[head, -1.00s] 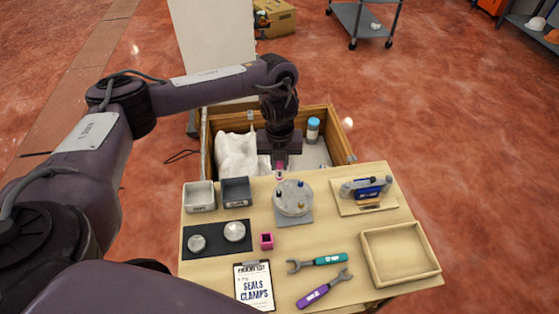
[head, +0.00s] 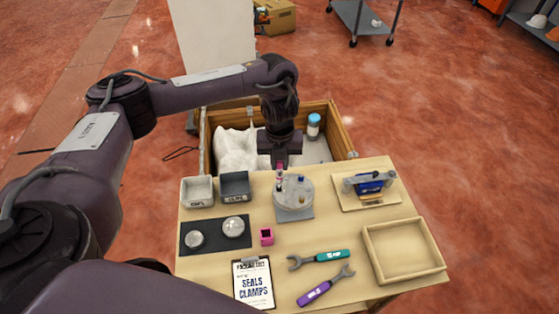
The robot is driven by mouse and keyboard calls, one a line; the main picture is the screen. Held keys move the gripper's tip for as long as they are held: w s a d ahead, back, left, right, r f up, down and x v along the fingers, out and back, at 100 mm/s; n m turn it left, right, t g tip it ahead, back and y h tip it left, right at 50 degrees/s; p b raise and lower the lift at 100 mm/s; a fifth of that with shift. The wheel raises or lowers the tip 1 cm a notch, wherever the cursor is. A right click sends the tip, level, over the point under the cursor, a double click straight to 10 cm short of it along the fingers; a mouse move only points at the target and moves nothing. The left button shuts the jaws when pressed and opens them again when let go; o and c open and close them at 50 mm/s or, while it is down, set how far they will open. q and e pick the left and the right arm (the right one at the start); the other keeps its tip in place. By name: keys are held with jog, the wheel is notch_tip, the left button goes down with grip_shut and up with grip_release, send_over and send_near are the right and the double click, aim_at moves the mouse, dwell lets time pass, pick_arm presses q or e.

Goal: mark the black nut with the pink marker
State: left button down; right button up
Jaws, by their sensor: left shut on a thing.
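My right gripper is not in view.
Two small bins (head: 197,192), a dark mat (head: 216,247) with two round pieces, a clipboard (head: 253,283), two wrenches (head: 318,257), an empty wooden tray (head: 403,279) and a blue device (head: 371,184) share the table.

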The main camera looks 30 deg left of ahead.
pick_arm(q)
jog(key=shift+f, duration=0.25)
dwell(0.3)
jog(key=shift+f+b, duration=0.55)
dwell(0.4)
jog(key=shift+s+a+f+p, duration=0.15)
jog(key=shift+s+p, duration=0.25)
jog(key=shift+s, duration=0.3)
dwell(0.8)
jog(key=shift+s+p, duration=0.55)
jog(key=shift+f+b, duration=0.6)
jog(key=shift+f, duration=0.1)
dwell(1.0)
jog(key=shift+r, duration=0.15)
jog(key=shift+r+p, duration=2.6)
jog(key=shift+r, duration=0.3)
jog(key=shift+w, duration=0.1)
